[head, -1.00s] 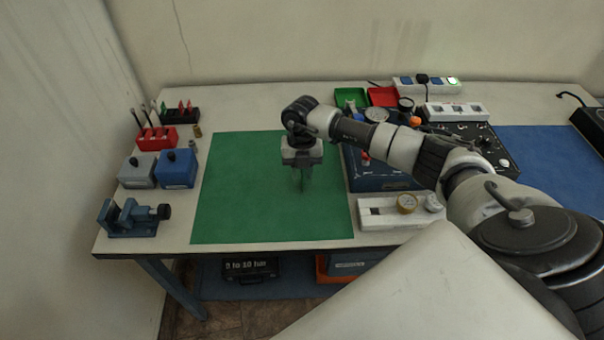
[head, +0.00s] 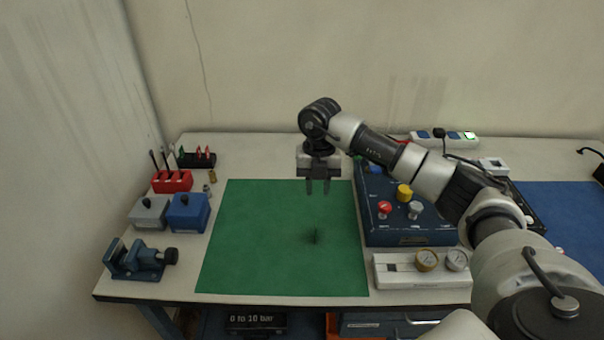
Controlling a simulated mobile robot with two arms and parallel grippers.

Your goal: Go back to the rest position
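My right gripper (head: 318,187) hangs fingers-down above the right part of the green mat (head: 250,240), clear of its surface. Its two fingers are apart with nothing between them. My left gripper does not show in the head view.
A blue trainer box (head: 400,238) with red and yellow knobs stands right of the mat, behind a white gauge panel (head: 400,282). On the left are a vise (head: 138,262), a blue box (head: 188,213), a grey box (head: 150,213) and a red rack (head: 172,181).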

